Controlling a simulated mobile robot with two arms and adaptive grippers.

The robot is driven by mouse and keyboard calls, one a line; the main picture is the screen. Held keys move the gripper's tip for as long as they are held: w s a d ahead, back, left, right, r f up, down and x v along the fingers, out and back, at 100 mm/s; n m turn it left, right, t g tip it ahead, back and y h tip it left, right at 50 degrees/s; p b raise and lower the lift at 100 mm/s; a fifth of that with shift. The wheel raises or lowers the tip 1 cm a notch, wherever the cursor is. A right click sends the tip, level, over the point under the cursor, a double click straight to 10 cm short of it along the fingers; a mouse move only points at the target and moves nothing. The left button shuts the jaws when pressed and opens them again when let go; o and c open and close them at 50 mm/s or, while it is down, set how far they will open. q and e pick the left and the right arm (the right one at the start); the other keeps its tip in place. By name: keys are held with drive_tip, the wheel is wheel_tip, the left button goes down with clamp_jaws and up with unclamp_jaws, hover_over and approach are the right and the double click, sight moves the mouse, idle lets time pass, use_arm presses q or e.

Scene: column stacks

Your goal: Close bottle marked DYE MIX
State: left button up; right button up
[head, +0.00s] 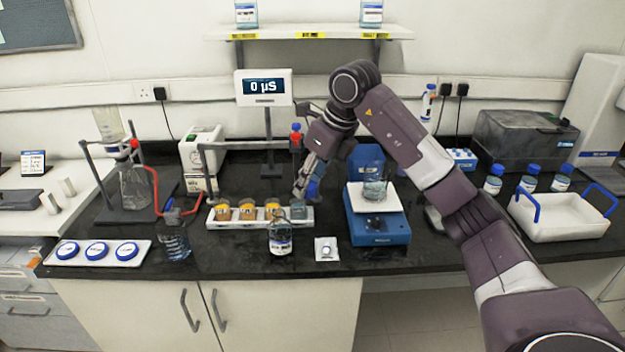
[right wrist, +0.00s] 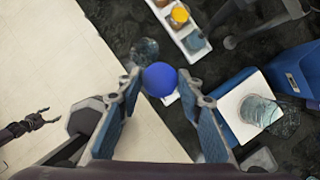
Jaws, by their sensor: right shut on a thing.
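A clear bottle (head: 280,238) with a white label stands at the front of the bench, its mouth showing no cap; the label is too small to read. From above it shows in the right wrist view (right wrist: 145,50). My right gripper (head: 306,190) is raised above the bench, behind and right of this bottle. It is shut on a blue cap (right wrist: 160,79), held between the fingertips and apart from the bottle. The cap also shows in the head view (head: 314,187). My left gripper (right wrist: 47,116) appears at the left of the right wrist view, fingers apart and empty.
A small white pad (head: 326,249) lies right of the bottle. A white rack (head: 225,226) with several jars stands behind it, and a blue stirrer or balance (head: 378,228) with a beaker (head: 375,190) is to the right.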

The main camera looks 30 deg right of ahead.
drive_tip(key=s+a+f+n+g+y, duration=0.1)
drive_tip(key=s+a+f+n+g, duration=0.1)
drive_tip(key=s+a+n, duration=0.2)
drive_tip(key=s+a+f+n+g+y, duration=0.1)
drive_tip(key=s+a+f+n+g, duration=0.1)
drive_tip(key=a+n, duration=0.7)
drive_tip(key=s+n+g, duration=0.1)
drive_tip(key=s+n, duration=0.1)
drive_tip(key=shift+f+n+y, duration=0.4)
drive_tip(key=s+a+f+n+g, duration=0.1)
drive_tip(key=s+n, duration=0.1)
drive_tip(key=n, duration=0.1)
drive_tip(key=s+a+f+n+g+h, duration=0.1)
drive_tip(key=s+n, duration=0.1)
drive_tip(key=n, duration=0.1)
drive_tip(key=s+a+n+g, duration=0.1)
drive_tip(key=s+n, duration=0.1)
drive_tip(key=s, duration=0.1)
drive_tip(key=shift+a+f+n+h, duration=0.25)
drive_tip(key=shift+f+n+h, duration=0.15)
drive_tip(key=shift+c, duration=0.2)
drive_tip(key=shift+o, duration=0.2)
drive_tip(key=s+f+n+h, duration=0.2)
drive_tip(key=s+n, duration=0.5)
drive_tip(key=shift+s+a+g+h, duration=0.3)
drive_tip(key=shift+a+g, duration=0.1)
drive_tip(key=shift+a, duration=0.05)
